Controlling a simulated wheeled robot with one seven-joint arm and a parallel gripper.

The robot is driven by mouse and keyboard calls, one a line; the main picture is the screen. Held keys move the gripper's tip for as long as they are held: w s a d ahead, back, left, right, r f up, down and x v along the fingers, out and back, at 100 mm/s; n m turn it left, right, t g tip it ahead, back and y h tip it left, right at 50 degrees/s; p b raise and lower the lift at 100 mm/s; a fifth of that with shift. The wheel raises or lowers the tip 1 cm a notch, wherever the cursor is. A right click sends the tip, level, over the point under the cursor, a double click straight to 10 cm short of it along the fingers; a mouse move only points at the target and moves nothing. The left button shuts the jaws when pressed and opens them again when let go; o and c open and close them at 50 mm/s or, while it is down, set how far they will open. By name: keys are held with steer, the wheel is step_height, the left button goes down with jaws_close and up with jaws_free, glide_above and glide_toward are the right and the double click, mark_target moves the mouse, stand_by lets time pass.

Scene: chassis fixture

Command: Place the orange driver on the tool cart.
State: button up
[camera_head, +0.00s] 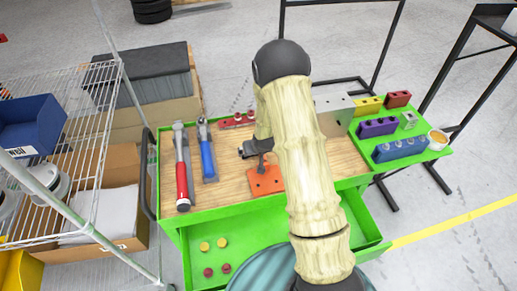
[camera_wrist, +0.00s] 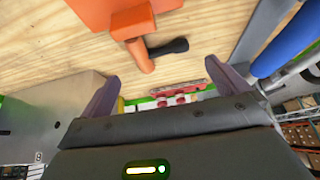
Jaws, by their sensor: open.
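The orange driver (camera_head: 265,181) has a broad orange block and appears to rest on the wooden top of the green tool cart (camera_head: 230,188). In the wrist view the driver (camera_wrist: 120,14) shows its block, a thinner orange stem and a black end piece, with its upper part cut off by the frame. My gripper (camera_wrist: 160,72) is open, with a dark finger on each side and nothing between them. In the head view my gripper (camera_head: 250,150) is just behind the driver, partly hidden by my arm. The driver is outside the jaws.
A red-handled tool (camera_head: 183,170) and a blue-handled tool (camera_head: 208,152) lie on the left of the top. A grey metal box (camera_head: 335,115) stands to the right. Colored blocks (camera_head: 377,127) sit on a green side shelf. The front drawer (camera_head: 250,240) is open, holding small round pieces.

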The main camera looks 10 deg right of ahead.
steer(key=shift+v, duration=2.55)
steer(key=s+r+g, duration=0.1)
steer(key=s+r, duration=0.6)
steer(key=s, duration=0.4)
steer(key=s+r+g, duration=0.2)
steer(key=s+r, duration=0.6)
steer(key=s, duration=0.3)
steer(key=shift+a, duration=0.35)
steer(key=shift+c, duration=0.4)
